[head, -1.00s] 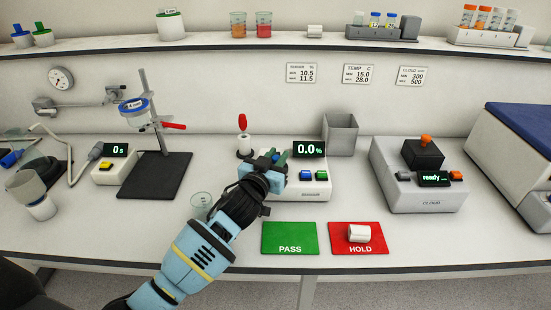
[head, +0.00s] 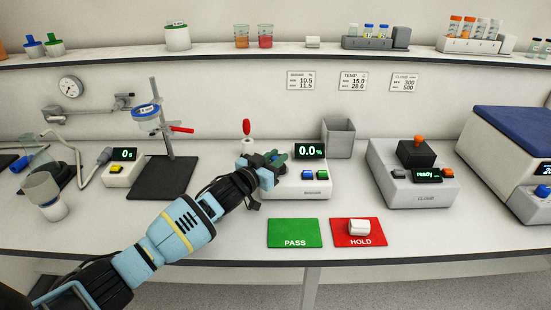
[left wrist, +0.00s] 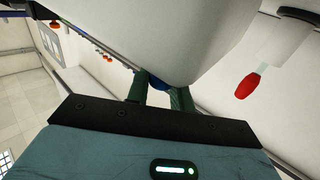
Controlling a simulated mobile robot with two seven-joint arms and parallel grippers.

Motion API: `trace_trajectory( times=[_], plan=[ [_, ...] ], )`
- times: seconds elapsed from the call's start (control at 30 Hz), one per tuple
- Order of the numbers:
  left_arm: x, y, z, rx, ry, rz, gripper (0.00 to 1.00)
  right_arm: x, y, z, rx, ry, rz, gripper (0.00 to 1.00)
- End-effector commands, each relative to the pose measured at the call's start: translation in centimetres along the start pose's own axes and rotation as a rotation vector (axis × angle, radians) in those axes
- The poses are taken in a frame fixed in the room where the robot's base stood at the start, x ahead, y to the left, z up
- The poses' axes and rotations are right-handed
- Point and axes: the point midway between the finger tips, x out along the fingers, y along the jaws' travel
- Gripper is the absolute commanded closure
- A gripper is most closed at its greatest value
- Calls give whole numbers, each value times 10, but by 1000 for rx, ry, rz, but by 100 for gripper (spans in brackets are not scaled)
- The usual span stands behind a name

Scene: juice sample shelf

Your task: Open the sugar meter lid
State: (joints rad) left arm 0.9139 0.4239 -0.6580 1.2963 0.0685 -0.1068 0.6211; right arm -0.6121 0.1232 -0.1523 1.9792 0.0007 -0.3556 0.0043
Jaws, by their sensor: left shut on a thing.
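The sugar meter (head: 301,191) is a white box with a display (head: 310,151) reading 0.0%, and a blue and a green button on its front. My left gripper (head: 276,157) is at the meter's left part, beside the display, with its green fingers over the lid area. In the left wrist view its fingers (left wrist: 161,92) are close together, shut on a small blue part (left wrist: 157,83), apparently of the lid. The gripper hides most of the lid, so I cannot tell how far it is open. My right gripper is not in view.
A red-handled tool (head: 246,129) stands behind my left gripper. A grey open bin (head: 338,139) is behind the meter to the right. A green PASS mat (head: 293,231) and a red HOLD mat (head: 371,240) with a white cap (head: 359,228) lie in front. A cloud meter (head: 413,188) stands to the right.

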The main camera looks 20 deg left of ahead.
Motion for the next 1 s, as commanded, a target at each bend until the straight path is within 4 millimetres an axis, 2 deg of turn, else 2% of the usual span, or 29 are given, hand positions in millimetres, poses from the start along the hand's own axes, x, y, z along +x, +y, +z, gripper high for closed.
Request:
trace_trajectory(
  times=[0.07, 0.1, 0.27, 0.63, 1.0],
  plan=[
    [-1, -2, 3, 1, -7, -5, 100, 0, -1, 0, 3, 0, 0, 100],
    [-1, -2, 3, 1, -7, -5, 76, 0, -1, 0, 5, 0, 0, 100],
    [-1, -2, 2, 1, -5, -5, 57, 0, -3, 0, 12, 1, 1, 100],
    [-6, -1, 1, 1, -3, -4, 57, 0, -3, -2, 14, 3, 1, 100],
    [-55, -2, 0, 2, -4, -4, 57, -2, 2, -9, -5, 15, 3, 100]
  ],
)
